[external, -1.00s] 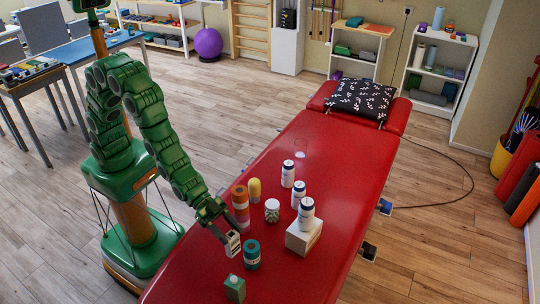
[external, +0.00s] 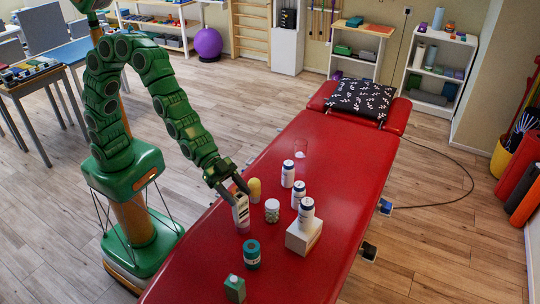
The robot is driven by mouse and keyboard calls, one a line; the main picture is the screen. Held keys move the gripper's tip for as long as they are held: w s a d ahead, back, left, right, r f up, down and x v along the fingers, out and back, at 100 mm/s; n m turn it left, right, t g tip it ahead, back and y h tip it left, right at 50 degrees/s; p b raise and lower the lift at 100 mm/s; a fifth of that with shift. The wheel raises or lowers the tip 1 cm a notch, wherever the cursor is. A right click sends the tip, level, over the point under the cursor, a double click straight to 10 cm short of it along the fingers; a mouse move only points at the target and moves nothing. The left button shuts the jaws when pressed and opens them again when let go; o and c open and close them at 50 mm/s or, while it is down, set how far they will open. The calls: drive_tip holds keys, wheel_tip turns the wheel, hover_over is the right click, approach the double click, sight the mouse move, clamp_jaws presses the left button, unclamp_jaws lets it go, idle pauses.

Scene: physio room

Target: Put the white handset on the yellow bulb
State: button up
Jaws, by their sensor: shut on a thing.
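The white handset (external: 241,209) is upright in my gripper (external: 237,193), which is shut on its upper end over the left side of the red treatment table. Whether the handset touches the stack I cannot tell.
A patterned white jar (external: 272,210) stands right of the bulb. White bottles (external: 288,174) stand farther right, one on a white box (external: 303,237). A teal roll (external: 252,254) and a green carton (external: 235,288) are nearer. The red table (external: 345,160) is clear toward the pillow.

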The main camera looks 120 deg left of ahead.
drive_tip(key=shift+s+a+r+n+y, duration=1.4)
drive_tip(key=shift+a+r+n+y, duration=0.95)
drive_tip(key=shift+a+y, duration=0.35)
drive_tip(key=s+a+f+n+g+y, duration=0.2)
drive_tip(key=s+a+n+y, duration=0.3)
drive_tip(key=s+a, duration=0.3)
drive_tip(key=s+a+f+n+g+y, duration=0.3)
drive_tip(key=s+a, duration=0.6)
drive_tip(key=s, duration=0.4)
drive_tip(key=shift+a+f+n+g+y, duration=0.2)
drive_tip(key=shift+n+g+y, duration=0.85)
drive_tip(key=shift+n, duration=0.7)
drive_tip(key=shift+w+f, duration=0.1)
